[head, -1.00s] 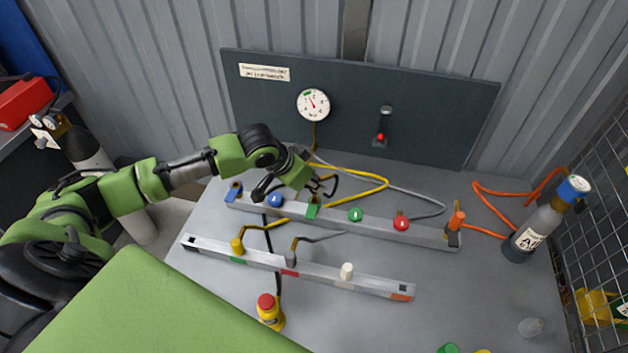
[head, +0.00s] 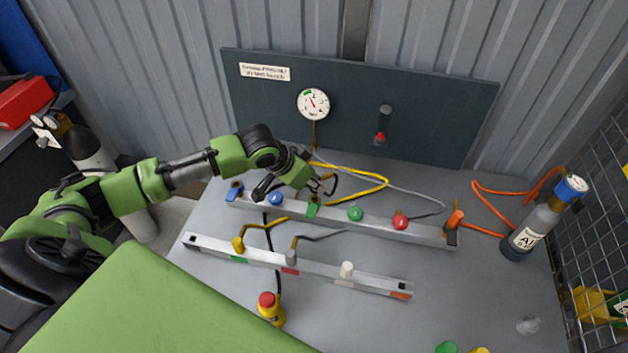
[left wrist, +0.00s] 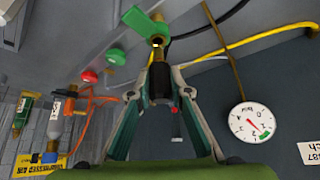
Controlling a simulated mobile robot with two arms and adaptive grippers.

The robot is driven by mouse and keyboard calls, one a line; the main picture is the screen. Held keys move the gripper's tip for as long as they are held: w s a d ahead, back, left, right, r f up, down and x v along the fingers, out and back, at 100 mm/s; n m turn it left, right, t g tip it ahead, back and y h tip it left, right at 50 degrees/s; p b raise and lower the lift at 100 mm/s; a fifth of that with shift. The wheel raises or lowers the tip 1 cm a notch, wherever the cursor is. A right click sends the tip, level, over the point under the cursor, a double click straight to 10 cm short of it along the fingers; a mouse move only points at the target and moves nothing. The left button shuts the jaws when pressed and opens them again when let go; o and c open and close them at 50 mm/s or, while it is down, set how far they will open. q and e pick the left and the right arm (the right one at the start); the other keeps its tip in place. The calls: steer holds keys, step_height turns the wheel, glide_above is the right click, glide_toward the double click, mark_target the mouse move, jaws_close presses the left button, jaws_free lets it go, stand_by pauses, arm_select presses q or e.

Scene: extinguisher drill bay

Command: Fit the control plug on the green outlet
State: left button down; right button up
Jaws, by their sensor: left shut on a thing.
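My left gripper (head: 318,188) is over the back rail in the head view, at the outlet with the green lever (head: 312,210). In the left wrist view my left gripper (left wrist: 160,92) is shut on a black cylindrical plug (left wrist: 160,82), which I take for the control plug. The plug lines up with the brass outlet (left wrist: 157,42) under the green lever (left wrist: 140,22). Plug and outlet look close or touching; I cannot tell whether the plug is seated. The plug is mostly hidden by the gripper in the head view. My right gripper is out of view.
The back rail (head: 430,232) also carries blue, green (head: 355,214) and red (head: 400,221) knobs. The front rail (head: 325,274) holds yellow, grey and white plugs. Yellow, grey and orange hoses lie around. A gauge (head: 313,104) hangs behind; a grey cylinder (head: 535,225) stands right.

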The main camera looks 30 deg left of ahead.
mark_target(311, 191)
arm_select(q)
steer(key=shift+f, duration=0.25)
stand_by(0.4)
steer(key=shift+f+b, duration=0.45)
steer(key=shift+f, duration=0.5)
stand_by(0.5)
steer(key=shift+p, duration=0.5)
steer(key=shift+s+f+b, duration=0.1)
steer(key=shift+f+b, duration=0.3)
steer(key=shift+f, duration=0.55)
steer(key=c, duration=1.8)
jaws_free()
